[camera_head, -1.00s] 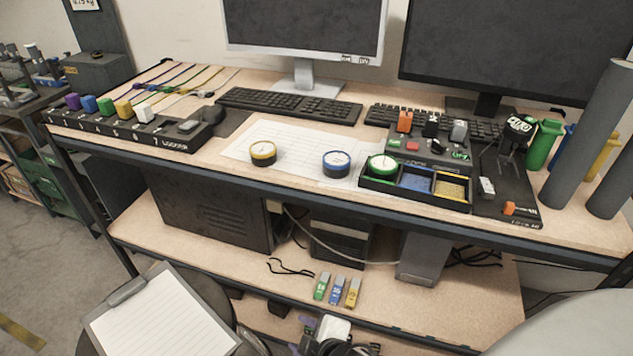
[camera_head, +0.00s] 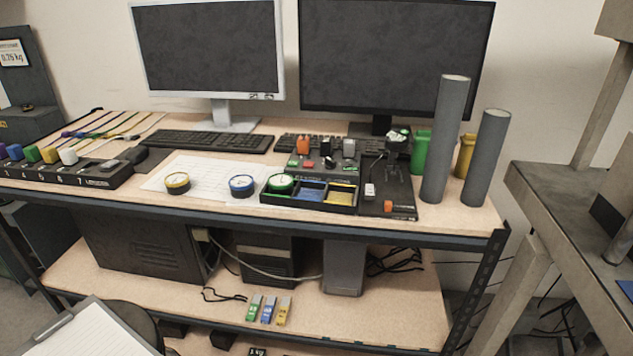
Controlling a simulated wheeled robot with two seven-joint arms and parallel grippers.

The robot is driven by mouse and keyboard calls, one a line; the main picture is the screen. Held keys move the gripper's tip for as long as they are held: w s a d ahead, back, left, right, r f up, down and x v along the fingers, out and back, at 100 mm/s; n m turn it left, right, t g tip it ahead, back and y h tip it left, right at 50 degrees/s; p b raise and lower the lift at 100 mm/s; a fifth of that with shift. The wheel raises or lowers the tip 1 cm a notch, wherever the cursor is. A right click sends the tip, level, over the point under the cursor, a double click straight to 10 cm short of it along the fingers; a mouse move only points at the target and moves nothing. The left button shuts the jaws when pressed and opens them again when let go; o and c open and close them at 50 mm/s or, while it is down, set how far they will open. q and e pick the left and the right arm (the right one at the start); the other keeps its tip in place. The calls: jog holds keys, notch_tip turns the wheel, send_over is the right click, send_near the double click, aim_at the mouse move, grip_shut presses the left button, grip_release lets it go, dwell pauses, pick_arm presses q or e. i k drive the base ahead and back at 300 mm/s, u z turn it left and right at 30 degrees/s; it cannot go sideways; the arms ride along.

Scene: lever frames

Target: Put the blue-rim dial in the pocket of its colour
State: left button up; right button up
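The blue-rim dial (camera_head: 242,186) lies face up on the white paper on the table, left of a black tray (camera_head: 308,204). The tray has three pockets side by side. A green-rim dial (camera_head: 281,184) sits at the left, green pocket. The blue pocket (camera_head: 311,192) in the middle and the yellow pocket (camera_head: 341,195) at the right hold no dial. A yellow-rim dial (camera_head: 177,183) lies on the paper to the left of the blue-rim dial. Neither of my grippers is in view.
Behind the tray stands a black lever box (camera_head: 325,163), with a black board (camera_head: 388,200) at its right. Two tall grey cylinders (camera_head: 447,140) stand near the table's right end. Keyboards and two monitors (camera_head: 395,55) are behind. The paper (camera_head: 212,172) around the dials is clear.

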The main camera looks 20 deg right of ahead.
aim_at(310, 196)
jog(key=z, duration=1.1)
jog(key=i, duration=0.9)
jog(key=u, duration=0.75)
